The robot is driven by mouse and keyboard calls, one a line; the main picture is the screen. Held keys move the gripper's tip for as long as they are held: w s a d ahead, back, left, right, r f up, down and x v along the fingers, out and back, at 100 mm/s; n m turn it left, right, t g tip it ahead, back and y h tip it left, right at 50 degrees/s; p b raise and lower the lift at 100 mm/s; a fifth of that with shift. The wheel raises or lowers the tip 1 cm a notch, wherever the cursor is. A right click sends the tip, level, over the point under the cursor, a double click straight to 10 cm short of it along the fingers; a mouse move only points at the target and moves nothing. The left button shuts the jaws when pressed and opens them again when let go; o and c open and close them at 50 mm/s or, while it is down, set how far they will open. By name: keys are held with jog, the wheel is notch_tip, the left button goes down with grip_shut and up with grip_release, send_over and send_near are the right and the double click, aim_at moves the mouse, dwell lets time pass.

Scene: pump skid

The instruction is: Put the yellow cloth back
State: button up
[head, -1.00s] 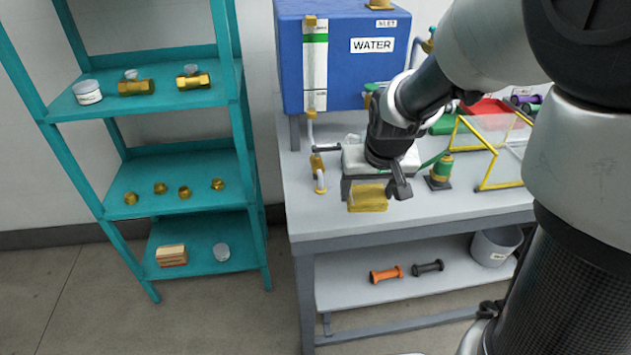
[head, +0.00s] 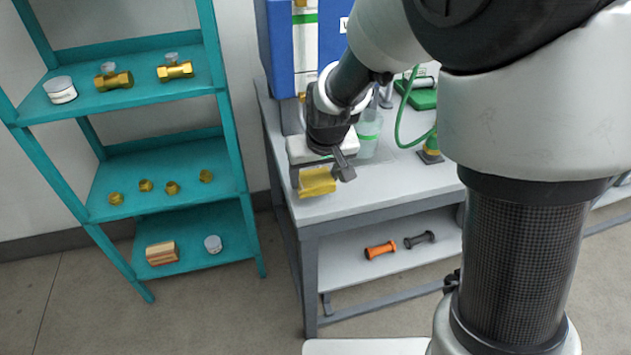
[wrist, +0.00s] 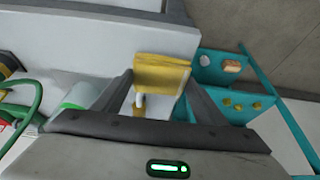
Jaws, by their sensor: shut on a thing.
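The yellow cloth (head: 316,182) is a folded block held in my gripper (head: 322,172), above the front left part of the grey bench (head: 385,185) in the head view. In the wrist view the cloth (wrist: 161,73) sits between the two fingers of my gripper (wrist: 158,88), which are shut on it. A brass fitting with a white stem (wrist: 139,102) shows below the cloth in the wrist view. Part of the cloth is hidden by my gripper in the head view.
A teal shelf rack (head: 160,188) stands left of the bench, with a striped block (head: 162,252), a small jar (head: 213,244) and brass fittings (head: 145,186). A green hose (head: 403,105) crosses the bench.

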aim_at(317, 183)
jog(key=shift+f+b, duration=0.35)
jog(key=shift+f, duration=1.6)
jog(key=shift+f, duration=0.15)
jog(key=o, duration=1)
